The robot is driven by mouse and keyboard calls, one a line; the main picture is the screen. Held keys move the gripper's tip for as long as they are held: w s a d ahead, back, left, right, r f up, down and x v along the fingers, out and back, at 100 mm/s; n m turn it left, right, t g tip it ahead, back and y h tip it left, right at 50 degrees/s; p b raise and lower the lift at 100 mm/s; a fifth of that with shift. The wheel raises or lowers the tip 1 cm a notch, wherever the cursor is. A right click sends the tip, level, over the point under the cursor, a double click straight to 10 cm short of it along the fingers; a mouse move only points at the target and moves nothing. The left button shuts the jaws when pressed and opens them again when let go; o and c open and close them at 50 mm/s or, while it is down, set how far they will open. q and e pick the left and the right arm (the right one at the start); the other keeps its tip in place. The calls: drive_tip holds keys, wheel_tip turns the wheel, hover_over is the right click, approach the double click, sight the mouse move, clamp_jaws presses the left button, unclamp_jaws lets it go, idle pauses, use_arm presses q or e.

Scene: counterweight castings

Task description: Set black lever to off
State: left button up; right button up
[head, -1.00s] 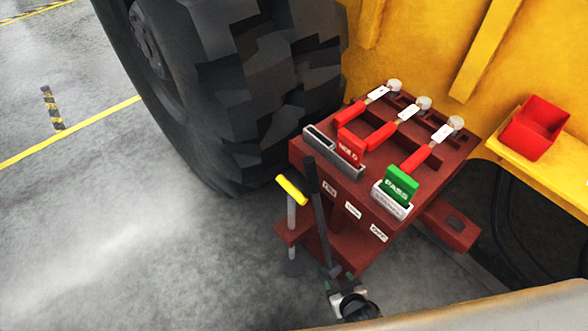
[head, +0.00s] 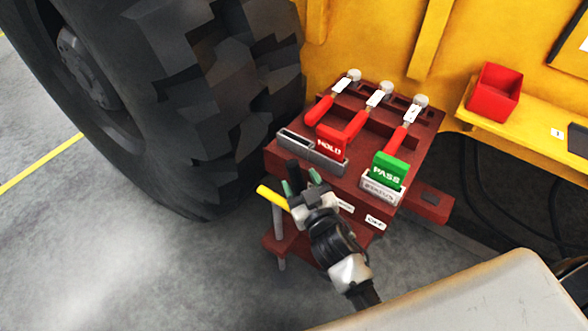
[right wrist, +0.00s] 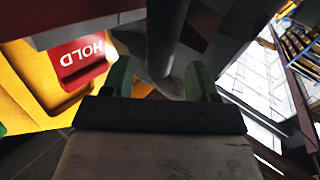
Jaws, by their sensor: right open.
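The black lever (head: 292,170) stands at the front of the dark red stand, and only its upper end shows in the head view. My right gripper (head: 300,183) is at the lever and hides its lower part. In the right wrist view, the open green-tipped fingers (right wrist: 160,80) have the dark round bar of the lever (right wrist: 165,35) in the gap between them. I cannot tell whether they touch it. White labels (head: 375,222) are on the stand's front face, too small to read surely. My left gripper is not in view.
A yellow-topped handle (head: 272,198) stands just left of the gripper. The stand (head: 372,180) carries a red HOLD card (head: 331,143), a green PASS card (head: 388,170) and three red-handled levers. A big tire (head: 200,110) is to the left; a red bin (head: 494,92) is to the right.

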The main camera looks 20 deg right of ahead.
sight(297, 176)
drive_tip(key=shift+w+a, duration=0.2)
drive_tip(key=shift+w, duration=1.75)
clamp_jaws()
